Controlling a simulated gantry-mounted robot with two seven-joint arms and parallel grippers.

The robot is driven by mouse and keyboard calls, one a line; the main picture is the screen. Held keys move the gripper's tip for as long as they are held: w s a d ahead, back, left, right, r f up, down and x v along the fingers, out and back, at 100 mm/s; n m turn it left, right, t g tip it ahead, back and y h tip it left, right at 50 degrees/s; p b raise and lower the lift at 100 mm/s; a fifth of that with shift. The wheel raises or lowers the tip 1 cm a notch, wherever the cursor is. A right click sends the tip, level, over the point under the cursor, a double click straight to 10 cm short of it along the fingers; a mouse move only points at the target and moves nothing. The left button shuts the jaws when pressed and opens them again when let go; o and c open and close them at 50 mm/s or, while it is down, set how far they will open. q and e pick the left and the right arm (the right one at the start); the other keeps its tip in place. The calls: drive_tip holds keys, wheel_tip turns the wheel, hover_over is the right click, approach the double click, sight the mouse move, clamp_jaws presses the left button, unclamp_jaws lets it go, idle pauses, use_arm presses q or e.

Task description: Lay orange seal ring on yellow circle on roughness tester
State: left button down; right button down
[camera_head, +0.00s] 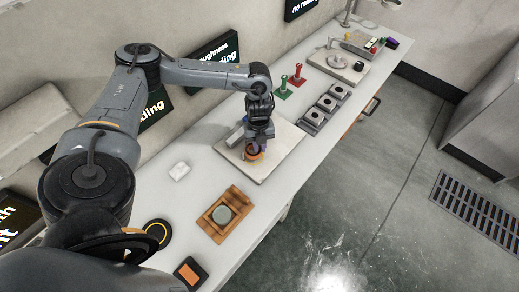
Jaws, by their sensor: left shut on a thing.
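My left gripper (257,147) is shut on the orange seal ring (253,156), which shows as a small orange patch below the fingers. The fingers largely cover the ring. It is low over a pale slab (282,160) with a grey device (236,135) on its left side, which appears to be the roughness tester. I cannot tell whether the ring touches the slab. The yellow circle is not visible on the slab; the gripper may hide it. My right gripper is not in view.
Green (283,88) and red (298,75) stands and several grey blocks (325,107) are beyond the slab.

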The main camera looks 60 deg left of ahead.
use_arm(q)
drive_tip(key=shift+f, duration=1.25)
drive_tip(key=shift+f, duration=0.15)
drive_tip(key=c, duration=1.1)
unclamp_jaws()
